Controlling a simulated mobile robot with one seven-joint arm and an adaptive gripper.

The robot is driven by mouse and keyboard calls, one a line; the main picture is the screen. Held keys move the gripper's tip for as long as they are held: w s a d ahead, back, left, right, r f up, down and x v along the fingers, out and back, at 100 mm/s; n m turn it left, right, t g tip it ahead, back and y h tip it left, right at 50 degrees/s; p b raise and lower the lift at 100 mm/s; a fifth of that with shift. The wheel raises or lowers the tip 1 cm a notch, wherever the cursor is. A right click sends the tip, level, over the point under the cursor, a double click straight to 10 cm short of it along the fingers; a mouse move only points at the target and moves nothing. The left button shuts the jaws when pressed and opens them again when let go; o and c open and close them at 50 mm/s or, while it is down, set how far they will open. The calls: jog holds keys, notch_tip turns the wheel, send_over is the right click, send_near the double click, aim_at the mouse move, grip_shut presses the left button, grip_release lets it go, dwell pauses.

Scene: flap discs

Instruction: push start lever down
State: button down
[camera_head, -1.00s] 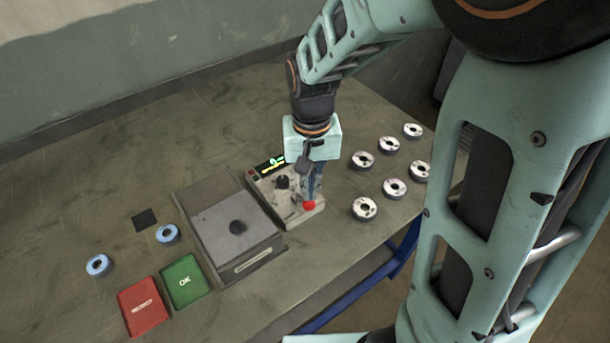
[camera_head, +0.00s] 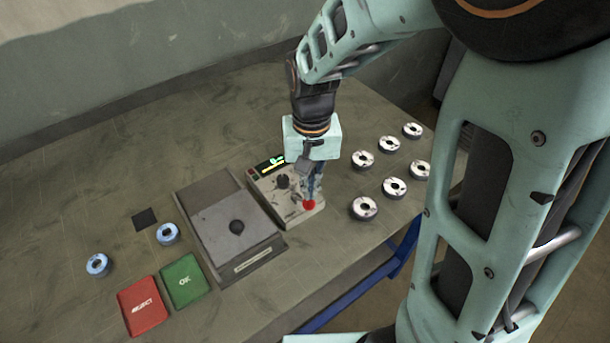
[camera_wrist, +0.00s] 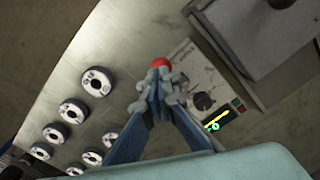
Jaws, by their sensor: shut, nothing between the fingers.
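The start lever shows as a red knob (camera_head: 309,205) at the front right of a small grey control box (camera_head: 290,216). It also shows in the wrist view as a red ball (camera_wrist: 161,64) just beyond my fingertips. My gripper (camera_head: 312,196) points down over the knob, shut and empty, with its fingertips at or very near it. I cannot tell whether they touch. In the wrist view the closed fingers (camera_wrist: 158,85) partly cover the knob. The lever's shaft is hidden. The box has a black dial (camera_head: 283,181) and a lit display (camera_head: 270,165).
A grey machine (camera_head: 212,222) with a dark round knob stands left of the control box. Several flap discs (camera_head: 364,208) lie to the right. Blue-ringed discs (camera_head: 168,233), a red REJECT pad (camera_head: 142,306) and a green OK pad (camera_head: 185,280) lie left. The table's back is clear.

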jog(key=shift+f+b, duration=1.35)
jog(key=shift+f, duration=0.5)
jog(key=shift+r, duration=0.1)
notch_tip(320, 180, up, 9)
jog(key=p, duration=0.7)
dwell(0.4)
